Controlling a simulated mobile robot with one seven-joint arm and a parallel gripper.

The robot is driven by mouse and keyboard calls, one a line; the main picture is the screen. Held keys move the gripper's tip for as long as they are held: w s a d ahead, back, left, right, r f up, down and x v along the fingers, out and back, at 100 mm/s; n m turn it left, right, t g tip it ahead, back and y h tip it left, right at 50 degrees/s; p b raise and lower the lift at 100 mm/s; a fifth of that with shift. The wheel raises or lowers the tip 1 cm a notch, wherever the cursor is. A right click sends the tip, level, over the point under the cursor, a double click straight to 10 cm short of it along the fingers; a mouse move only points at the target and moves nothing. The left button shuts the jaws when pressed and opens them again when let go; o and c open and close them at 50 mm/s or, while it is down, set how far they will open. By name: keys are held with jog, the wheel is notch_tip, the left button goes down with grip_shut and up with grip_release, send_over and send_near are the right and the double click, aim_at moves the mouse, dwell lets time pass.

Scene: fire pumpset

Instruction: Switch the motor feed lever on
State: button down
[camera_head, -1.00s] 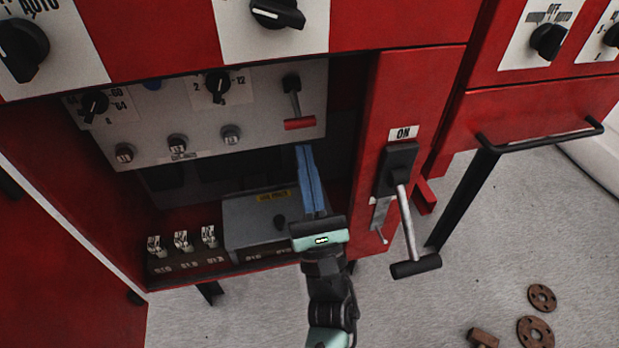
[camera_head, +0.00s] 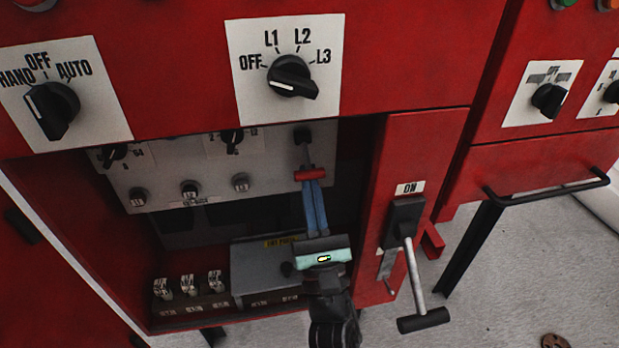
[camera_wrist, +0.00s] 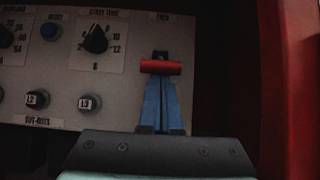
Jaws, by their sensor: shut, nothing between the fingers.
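A small lever with a red crossbar handle (camera_head: 310,175) hangs down from the grey panel inside the red cabinet. The red handle also shows in the wrist view (camera_wrist: 160,67), under a small label too blurred to read surely. My gripper (camera_head: 313,188) is shut and empty. Its blue fingers (camera_wrist: 161,88) point up at the red handle, with their tips right at its lower edge. I cannot tell whether they touch it or reach behind it. A larger lever with a black grip (camera_head: 423,320) hangs down on the red post to the right, below an "ON" label (camera_head: 410,188).
Rotary knobs, including an L1-L2-L3 selector (camera_head: 292,77), sit above and left. A grey box (camera_head: 262,268) lies below the panel beside my gripper. The red post (camera_head: 425,140) bounds the recess on the right. A black bar handle (camera_head: 545,198) sticks out farther right.

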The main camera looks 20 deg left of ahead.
aim_at(312, 174)
jog(key=shift+s+d+r+g+h+p, duration=0.2)
jog(key=shift+r+g+h+p, duration=0.25)
jog(key=shift+p, duration=1.25)
jog(key=shift+s+d+r+g+h+p, duration=0.15)
jog(key=shift+r+g+p, duration=0.35)
jog(key=shift+p, duration=1.15)
jog(key=r+g+p, duration=0.1)
jog(key=p, duration=0.4)
jog(key=shift+s+r+h, duration=0.1)
jog(key=shift+s+h, duration=0.1)
jog(key=shift+h, duration=0.2)
jog(key=g+h+p, duration=0.1)
jog(key=p, duration=0.5)
jog(key=r+g+h+p, duration=0.1)
jog(key=g+p, duration=0.1)
jog(key=p, duration=0.3)
jog(key=g+h+p, duration=0.1)
jog(key=p, duration=0.5)
jog(key=shift+s+d+r+p, duration=0.25)
jog(key=shift+s+r+p, duration=0.05)
jog(key=shift+r+p, duration=0.1)
